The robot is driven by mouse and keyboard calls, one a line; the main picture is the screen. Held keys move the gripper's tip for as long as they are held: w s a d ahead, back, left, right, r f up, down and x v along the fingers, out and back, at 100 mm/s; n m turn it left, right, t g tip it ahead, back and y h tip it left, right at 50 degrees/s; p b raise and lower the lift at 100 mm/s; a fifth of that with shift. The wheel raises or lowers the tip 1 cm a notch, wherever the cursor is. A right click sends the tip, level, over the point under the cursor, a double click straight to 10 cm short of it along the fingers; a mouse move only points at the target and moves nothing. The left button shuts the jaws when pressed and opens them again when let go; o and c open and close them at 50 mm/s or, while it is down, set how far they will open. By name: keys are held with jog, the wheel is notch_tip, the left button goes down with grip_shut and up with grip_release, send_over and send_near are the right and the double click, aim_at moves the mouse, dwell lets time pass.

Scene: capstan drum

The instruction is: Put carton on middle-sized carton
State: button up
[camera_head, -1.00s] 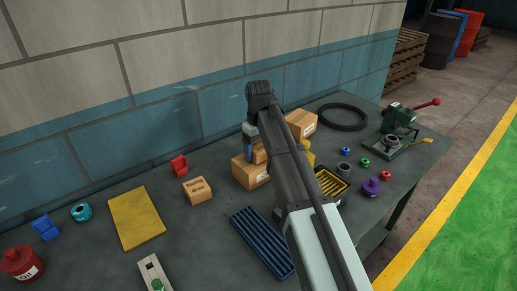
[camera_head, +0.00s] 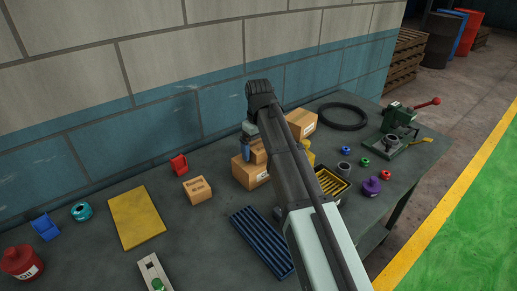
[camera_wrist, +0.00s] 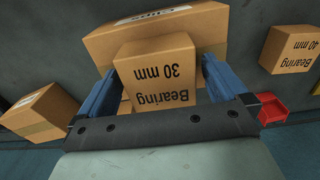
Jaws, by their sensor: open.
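A small carton (camera_wrist: 155,75) marked "Bearing 30 mm" rests on a larger brown carton (camera_wrist: 105,42) in the wrist view. In the head view the small carton (camera_head: 259,153) shows on top of the larger carton (camera_head: 247,172), partly behind my arm. My gripper (camera_wrist: 158,72) is open, with one blue finger on each side of the small carton. A little space shows beside the fingers; contact is hard to tell. In the head view my gripper (camera_head: 246,150) is mostly hidden by my arm. Another small carton (camera_head: 197,190), marked "Bearing 40 mm" (camera_wrist: 291,50), stands apart on the bench.
Another carton (camera_head: 302,122) stands behind my arm to the right and also shows in the wrist view (camera_wrist: 42,112). A red bin (camera_head: 179,165) is near the wall. A blue ribbed tray (camera_head: 261,241) and a yellow-slatted tray (camera_head: 331,184) lie nearer the front.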

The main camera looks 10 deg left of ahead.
aim_at(259, 145)
notch_tip(259, 145, up, 12)
jog(key=shift+f, duration=0.15)
dwell(0.3)
